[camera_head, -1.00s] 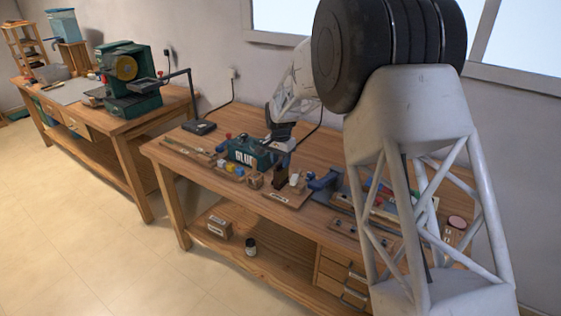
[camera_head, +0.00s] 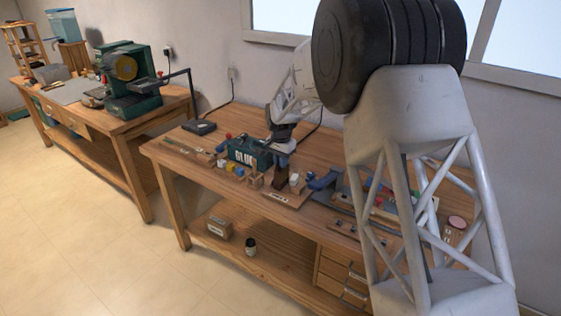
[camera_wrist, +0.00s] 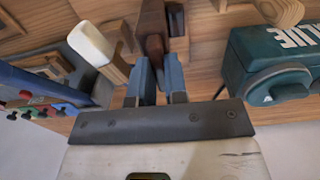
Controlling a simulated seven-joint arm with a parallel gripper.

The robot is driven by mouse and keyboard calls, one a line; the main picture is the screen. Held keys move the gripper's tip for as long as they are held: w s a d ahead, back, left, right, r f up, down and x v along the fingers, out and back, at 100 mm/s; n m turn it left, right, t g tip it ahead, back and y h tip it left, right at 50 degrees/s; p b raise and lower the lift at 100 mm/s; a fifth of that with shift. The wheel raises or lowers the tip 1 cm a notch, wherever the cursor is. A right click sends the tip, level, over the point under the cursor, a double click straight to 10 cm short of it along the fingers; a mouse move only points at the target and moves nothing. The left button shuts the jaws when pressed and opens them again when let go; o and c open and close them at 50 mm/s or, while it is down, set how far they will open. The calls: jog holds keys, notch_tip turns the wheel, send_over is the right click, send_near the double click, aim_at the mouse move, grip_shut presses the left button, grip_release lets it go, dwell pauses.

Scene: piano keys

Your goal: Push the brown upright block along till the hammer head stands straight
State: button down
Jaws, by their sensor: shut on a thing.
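The brown upright block (camera_wrist: 152,22) shows in the wrist view at top centre. The fingertips of my gripper (camera_wrist: 155,80) are shut on its near end. In the head view my gripper (camera_head: 281,160) comes down over a small wooden base board (camera_head: 287,200), and the dark brown block (camera_head: 280,182) stands below it. A white-tipped wooden piece, likely the hammer head, (camera_wrist: 92,44) leans at a slant left of my fingers in the wrist view; its white end also shows in the head view (camera_head: 295,179).
A blue clamp-like tool (camera_head: 322,181) lies right of the board. Small coloured pieces (camera_head: 232,169) lie in front of the glue box.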

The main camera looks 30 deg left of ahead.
jog(key=shift+d, duration=1.85)
jog(key=c, duration=1.1)
grip_release()
jog(key=shift+d, duration=0.1)
jog(key=shift+c, duration=0.2)
jog(key=shift+r, duration=0.1)
notch_tip(320, 180, up, 8)
